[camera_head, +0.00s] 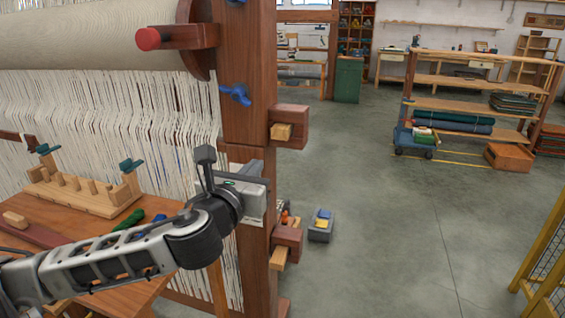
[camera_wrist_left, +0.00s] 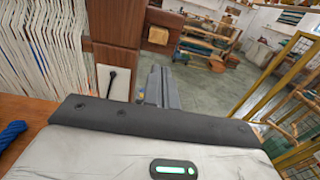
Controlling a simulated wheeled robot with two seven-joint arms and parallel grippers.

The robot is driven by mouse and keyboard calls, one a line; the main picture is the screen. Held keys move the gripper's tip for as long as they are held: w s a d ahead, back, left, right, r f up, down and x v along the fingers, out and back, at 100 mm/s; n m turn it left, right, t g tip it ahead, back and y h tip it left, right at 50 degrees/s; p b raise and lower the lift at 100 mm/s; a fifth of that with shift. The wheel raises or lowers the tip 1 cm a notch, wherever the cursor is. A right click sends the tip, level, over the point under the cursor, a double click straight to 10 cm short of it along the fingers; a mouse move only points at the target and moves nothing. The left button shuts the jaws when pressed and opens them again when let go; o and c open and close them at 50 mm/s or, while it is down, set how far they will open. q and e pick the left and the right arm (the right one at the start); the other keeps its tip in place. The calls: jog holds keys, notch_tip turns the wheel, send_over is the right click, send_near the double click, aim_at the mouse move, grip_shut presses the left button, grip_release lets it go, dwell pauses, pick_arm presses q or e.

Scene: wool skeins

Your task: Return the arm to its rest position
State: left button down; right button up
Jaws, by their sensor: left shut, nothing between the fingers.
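My left arm (camera_head: 110,265) comes in from the lower left over the wooden table, and it is raised in front of the loom's post. My left gripper (camera_head: 252,170) is at the arm's end; its fingers (camera_wrist_left: 158,88) show in the left wrist view, shut with nothing between them. A green skein (camera_head: 129,220) lies on the table behind the arm. A blue skein (camera_wrist_left: 12,134) shows at the left edge of the left wrist view. My right gripper is not in view.
The loom's wooden post (camera_head: 247,95) and white warp threads (camera_head: 110,115) stand close behind the arm. A pegged wooden rack (camera_head: 85,195) is on the table. Open grey floor (camera_head: 380,230) lies to the right, with a yellow mesh barrier (camera_head: 545,260) at the far right.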

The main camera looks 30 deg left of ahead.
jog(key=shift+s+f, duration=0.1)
pick_arm(q)
jog(key=s+d+f+n+g+h, duration=0.25)
jog(key=f+n, duration=0.35)
jog(key=f, duration=0.4)
jog(key=s+d+f+n+g+h, duration=0.15)
jog(key=d+f+n, duration=0.3)
jog(key=f, duration=0.45)
jog(key=s+d+f+n+g+h, duration=0.1)
jog(key=s+d+f+n+h, duration=0.1)
jog(key=s+d+f+n, duration=0.4)
jog(key=s+d+f+n+g+h, duration=0.2)
jog(key=s+d+f+n, duration=0.3)
jog(key=f+n, duration=0.4)
jog(key=d+n, duration=0.1)
jog(key=n, duration=0.3)
jog(key=shift+s+d+f+n, duration=0.15)
jog(key=shift+s+d+n, duration=0.2)
jog(key=shift+s, duration=0.05)
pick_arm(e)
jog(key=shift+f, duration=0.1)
